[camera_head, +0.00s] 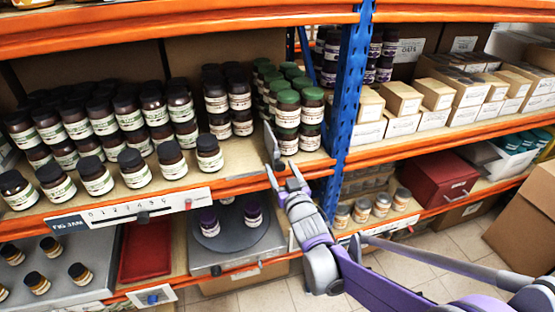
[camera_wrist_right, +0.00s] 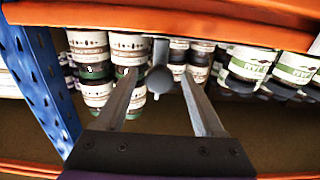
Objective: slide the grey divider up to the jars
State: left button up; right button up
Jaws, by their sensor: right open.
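The grey divider (camera_head: 271,146) stands upright on the middle shelf near its front edge. It is close beside the green-lidded jars (camera_head: 287,118) on its right; I cannot tell whether it touches them. The dark-lidded fig jam jars (camera_head: 209,153) are to its left, with bare shelf between. My right gripper (camera_head: 281,169) is open at the shelf edge, just in front of the divider. In the right wrist view, which looks upside down, the divider's round grey end (camera_wrist_right: 160,80) shows between the spread fingers (camera_wrist_right: 158,92). My left gripper is not in view.
A blue upright post (camera_head: 347,90) stands right of the green-lidded jars. Small boxes (camera_head: 400,98) fill the bay right of the post.

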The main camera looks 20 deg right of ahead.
aim_at(277, 160)
jog(key=shift+w, duration=2.15)
grip_shut()
